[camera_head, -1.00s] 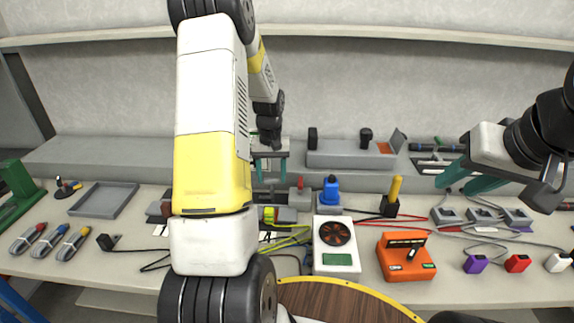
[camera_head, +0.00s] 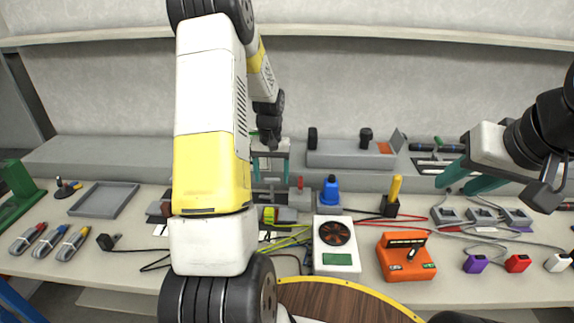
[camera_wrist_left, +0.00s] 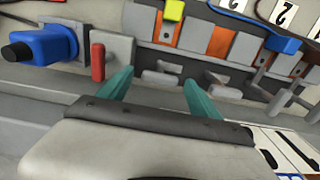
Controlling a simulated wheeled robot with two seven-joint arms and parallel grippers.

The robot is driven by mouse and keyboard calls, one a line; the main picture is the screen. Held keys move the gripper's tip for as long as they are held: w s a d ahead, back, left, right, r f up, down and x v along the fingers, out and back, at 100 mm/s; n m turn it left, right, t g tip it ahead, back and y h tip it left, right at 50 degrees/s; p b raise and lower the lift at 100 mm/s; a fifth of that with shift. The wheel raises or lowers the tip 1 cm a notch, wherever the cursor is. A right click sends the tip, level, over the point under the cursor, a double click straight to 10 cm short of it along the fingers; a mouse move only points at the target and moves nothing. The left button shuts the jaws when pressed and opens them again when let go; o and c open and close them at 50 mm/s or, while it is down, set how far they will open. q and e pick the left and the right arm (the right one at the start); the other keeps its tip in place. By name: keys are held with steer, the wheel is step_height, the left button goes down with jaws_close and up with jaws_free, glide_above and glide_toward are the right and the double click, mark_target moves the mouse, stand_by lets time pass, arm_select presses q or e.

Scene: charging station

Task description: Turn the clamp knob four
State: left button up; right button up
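My left gripper (camera_head: 270,170) hangs behind the row of grey terminal blocks at the middle of the bench, partly hidden by my left arm. In the left wrist view its two teal fingers (camera_wrist_left: 158,82) are apart. A small grey wing-shaped knob (camera_wrist_left: 162,79) shows between the fingertips, with a gap on both sides. A similar grey knob (camera_wrist_left: 222,90) lies right of the right finger. I cannot read which knob is number four. A red lever (camera_wrist_left: 97,62) stands left of the left finger. My right gripper (camera_head: 468,178) is open and empty above the right side of the bench.
A blue connector (camera_wrist_left: 40,45) sits beside the red lever. A white fan box (camera_head: 336,262) and an orange device (camera_head: 405,258) stand in front of the blocks. An empty grey tray (camera_head: 104,200) lies left. Loose cables cross the bench.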

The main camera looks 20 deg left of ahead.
arm_select(q)
step_height(320, 180, up, 8)
steer(key=shift+f, duration=0.1)
stand_by(0.4)
steer(key=s+d+r+m+t, duration=0.1)
steer(key=s+d+r, duration=0.3)
steer(key=s, duration=0.4)
steer(key=s+d+r+m+t+h, duration=0.1)
steer(key=s+d+r+t, duration=0.2)
steer(key=s+d+r, duration=0.2)
steer(key=s+d+r+m+t+h, duration=0.1)
steer(key=s+d+r+t, duration=0.1)
steer(key=s+d+r, duration=0.3)
steer(key=s+r, duration=0.3)
steer(key=s, duration=0.3)
steer(key=shift+s+r, duration=0.15)
steer(key=shift+r, duration=0.05)
